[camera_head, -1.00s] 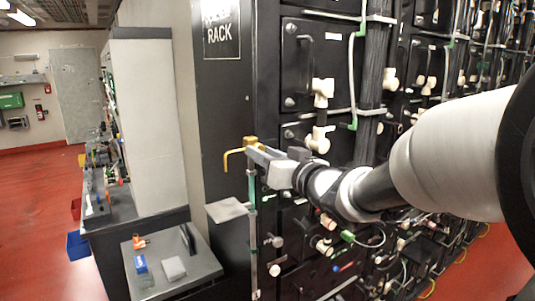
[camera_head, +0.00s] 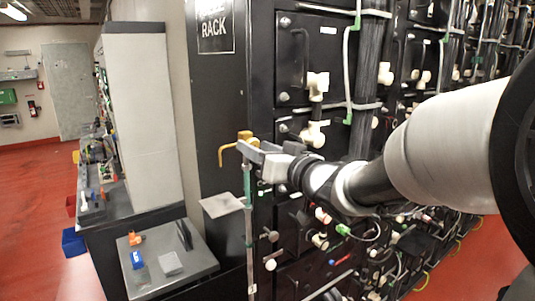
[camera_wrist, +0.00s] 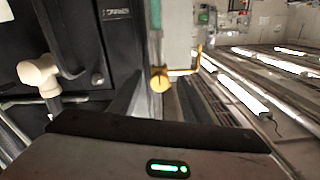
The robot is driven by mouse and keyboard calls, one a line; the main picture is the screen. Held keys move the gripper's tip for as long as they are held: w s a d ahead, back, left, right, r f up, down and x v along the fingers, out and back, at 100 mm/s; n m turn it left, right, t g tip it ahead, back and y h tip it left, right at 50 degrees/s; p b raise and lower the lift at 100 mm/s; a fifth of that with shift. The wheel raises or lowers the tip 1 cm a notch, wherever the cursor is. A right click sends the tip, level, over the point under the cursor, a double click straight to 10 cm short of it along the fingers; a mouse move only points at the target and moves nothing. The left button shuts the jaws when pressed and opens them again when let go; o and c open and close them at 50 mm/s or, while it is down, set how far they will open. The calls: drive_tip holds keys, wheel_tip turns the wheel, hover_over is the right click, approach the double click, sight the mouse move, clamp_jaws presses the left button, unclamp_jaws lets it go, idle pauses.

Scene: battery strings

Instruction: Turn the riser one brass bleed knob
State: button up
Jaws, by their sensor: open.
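The brass bleed knob (camera_head: 244,135) sits at the top of the riser (camera_head: 248,185), a thin upright pipe with a teal section beside the black rack. A bent yellow arm runs left from it and turns down. In the wrist view the round brass knob (camera_wrist: 160,80) shows just beyond my jaws, with the yellow arm to its right and the teal riser (camera_wrist: 155,14) above it. My gripper (camera_head: 248,148) is open, with its tips close to the knob. I cannot tell whether they touch it. Part of the riser head is hidden behind my jaws.
The black battery rack (camera_head: 222,110) stands right behind the riser, with white fittings (camera_head: 313,134) and cables. A small grey plate (camera_head: 222,204) juts out left of the riser. A grey table (camera_head: 190,288) with small items is lower left. Red floor (camera_head: 35,190) is clear at far left.

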drive_tip(key=v, duration=1.7)
drive_tip(key=shift+b, duration=0.3)
drive_tip(key=shift+d, duration=0.2)
drive_tip(key=d+f+m+h, duration=0.3)
drive_tip(key=d+m+h, duration=0.2)
drive_tip(key=d+h, duration=0.65)
drive_tip(key=s+a+f+g, duration=0.2)
drive_tip(key=s+f+g, duration=0.2)
drive_tip(key=s, duration=0.3)
drive_tip(key=s+a+f+g+y, duration=0.1)
drive_tip(key=s+a+f+g, duration=0.2)
drive_tip(key=s+f+g, duration=0.2)
drive_tip(key=s+f, duration=0.2)
drive_tip(key=s, duration=0.1)
drive_tip(key=shift+s+a+f+n, duration=0.2)
drive_tip(key=shift+a+n, duration=0.05)
drive_tip(key=shift+n, duration=0.05)
drive_tip(key=shift+y, duration=0.25)
